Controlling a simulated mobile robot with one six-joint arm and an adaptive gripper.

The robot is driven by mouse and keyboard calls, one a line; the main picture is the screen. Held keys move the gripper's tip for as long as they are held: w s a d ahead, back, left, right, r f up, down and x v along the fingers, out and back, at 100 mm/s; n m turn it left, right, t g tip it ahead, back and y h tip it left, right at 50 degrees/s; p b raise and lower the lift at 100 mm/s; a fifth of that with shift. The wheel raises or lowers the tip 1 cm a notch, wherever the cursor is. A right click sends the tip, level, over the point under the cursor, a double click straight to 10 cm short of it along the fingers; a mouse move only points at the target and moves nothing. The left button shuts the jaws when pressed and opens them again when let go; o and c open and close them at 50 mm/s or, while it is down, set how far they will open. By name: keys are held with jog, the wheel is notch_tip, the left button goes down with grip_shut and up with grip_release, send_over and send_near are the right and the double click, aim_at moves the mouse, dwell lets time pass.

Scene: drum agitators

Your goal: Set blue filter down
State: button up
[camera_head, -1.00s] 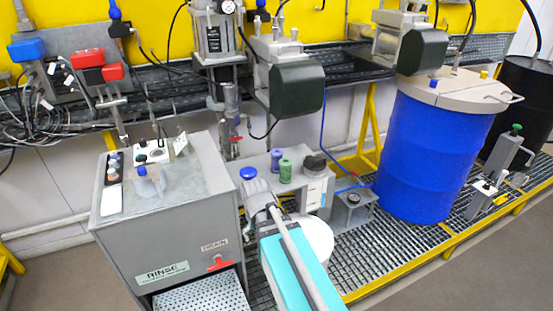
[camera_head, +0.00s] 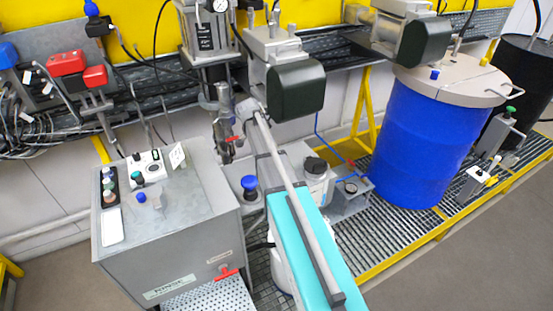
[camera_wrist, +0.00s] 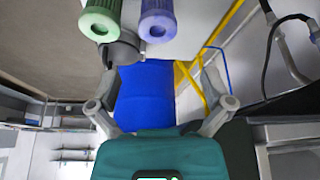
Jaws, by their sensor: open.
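The blue filter (camera_wrist: 157,20), a violet-blue ribbed cylinder with a hole in its end, shows at the top edge of the wrist view. A green filter (camera_wrist: 101,20) stands beside it with a small gap. My gripper (camera_wrist: 159,78) is open, its two fingers spread wide with nothing between them. The blue filter appears beyond the fingers and apart from them. In the head view my arm covers the place of both filters, and I cannot make out my gripper there.
A grey rinse box (camera_head: 165,240) stands at the left, with a blue-topped knob (camera_head: 249,187) beside it. A large blue drum (camera_head: 425,140) stands on the grating at the right. A dark motor (camera_head: 297,88) hangs over the arm. The grating (camera_head: 385,235) before the drum is clear.

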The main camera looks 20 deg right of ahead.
jog(key=shift+d, duration=0.1)
dwell(0.3)
jog(key=b+x, duration=0.8)
jog(key=shift+d+f, duration=0.15)
jog(key=shift+f, duration=0.1)
jog(key=shift+f, duration=0.1)
dwell(0.6)
jog(key=shift+b+x, duration=2.45)
jog(key=shift+x, duration=0.05)
jog(key=shift+s, duration=0.1)
jog(key=c, duration=1)
jog(key=shift+c, duration=0.2)
